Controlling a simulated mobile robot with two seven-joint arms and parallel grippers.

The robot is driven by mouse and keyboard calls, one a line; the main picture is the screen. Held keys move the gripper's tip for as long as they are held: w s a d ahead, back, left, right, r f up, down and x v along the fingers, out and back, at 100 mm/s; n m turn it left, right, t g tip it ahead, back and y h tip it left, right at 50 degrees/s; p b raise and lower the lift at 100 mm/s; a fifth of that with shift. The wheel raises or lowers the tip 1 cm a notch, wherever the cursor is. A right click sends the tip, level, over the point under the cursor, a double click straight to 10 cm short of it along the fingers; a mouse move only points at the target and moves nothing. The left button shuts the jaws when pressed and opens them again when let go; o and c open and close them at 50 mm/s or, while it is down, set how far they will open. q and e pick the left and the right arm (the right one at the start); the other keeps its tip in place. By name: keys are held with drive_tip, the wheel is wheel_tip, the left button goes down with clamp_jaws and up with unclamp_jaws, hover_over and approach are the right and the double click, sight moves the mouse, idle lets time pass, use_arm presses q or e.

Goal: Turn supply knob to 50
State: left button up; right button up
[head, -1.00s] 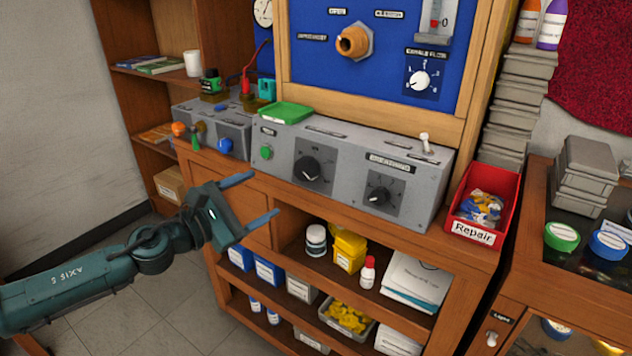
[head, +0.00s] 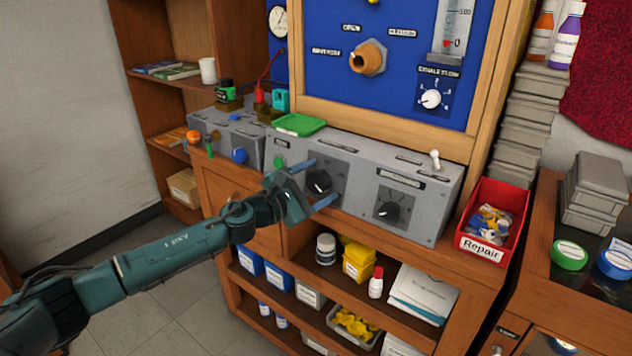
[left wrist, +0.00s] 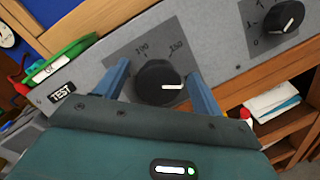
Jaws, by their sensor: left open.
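A black round knob (head: 319,182) with a white pointer line sits on a dark square plate at the middle of the grey control box (head: 440,205). In the left wrist view this knob (left wrist: 158,82) shows between my fingers; its pointer points right, and the numbers 100 and 150 are readable above it. My left gripper (head: 318,184) is open, one blue finger on each side of the knob; I cannot tell whether they touch it. A second black knob (head: 393,209) sits to the right on the same box. My right gripper is not in view.
A green tray (head: 299,124) lies on top of the box, and a toggle switch (head: 435,159) stands at its right. Shelves below hold bottles and boxes. Open floor lies at the lower left.

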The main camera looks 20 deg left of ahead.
use_arm(q)
drive_tip(key=c, duration=1)
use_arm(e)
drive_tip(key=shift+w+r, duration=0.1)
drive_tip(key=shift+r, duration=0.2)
